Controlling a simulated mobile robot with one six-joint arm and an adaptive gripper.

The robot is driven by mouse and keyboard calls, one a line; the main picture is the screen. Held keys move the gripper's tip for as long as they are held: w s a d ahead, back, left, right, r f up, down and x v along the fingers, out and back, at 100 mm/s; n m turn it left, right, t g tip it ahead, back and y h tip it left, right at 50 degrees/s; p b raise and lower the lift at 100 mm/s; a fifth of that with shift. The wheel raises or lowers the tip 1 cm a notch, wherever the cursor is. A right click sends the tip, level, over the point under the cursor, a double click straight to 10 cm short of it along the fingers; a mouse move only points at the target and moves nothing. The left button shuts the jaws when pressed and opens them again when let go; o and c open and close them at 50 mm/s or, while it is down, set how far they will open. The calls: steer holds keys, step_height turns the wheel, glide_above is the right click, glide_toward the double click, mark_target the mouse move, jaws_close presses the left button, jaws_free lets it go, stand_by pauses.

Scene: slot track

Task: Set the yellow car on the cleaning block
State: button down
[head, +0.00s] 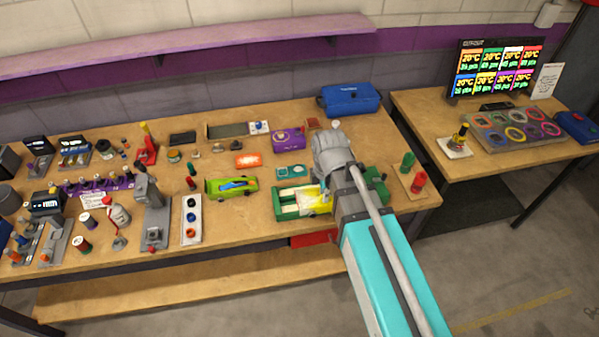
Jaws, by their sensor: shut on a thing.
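The yellow car (319,201) is partly hidden behind my grey wrist and arm; a yellow side of it shows. My gripper (328,187) is shut on it, with the fingertips mostly hidden by the wrist. The car is at a green block with pale pads (289,208), which looks like the cleaning block. The block's left end shows clearly, and more green shows right of my arm. I cannot tell whether the car touches the pads or hangs just above them.
A green car with a blue top (231,187) stands left of the block. A teal box (291,171) and a purple box (288,139) are behind it. Red and green pegs (417,182) stand on a board to the right. Many tools crowd the table's left side.

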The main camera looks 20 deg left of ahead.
steer(key=shift+s+a, duration=0.15)
stand_by(0.3)
steer(key=shift+w+a, duration=0.15)
steer(key=shift+w, duration=0.1)
steer(key=w+a+f+b, duration=0.1)
steer(key=w+a, duration=0.5)
steer(key=a, duration=0.2)
steer(key=shift+w+y, duration=0.3)
steer(key=shift+w, duration=0.05)
steer(key=shift+f, duration=0.2)
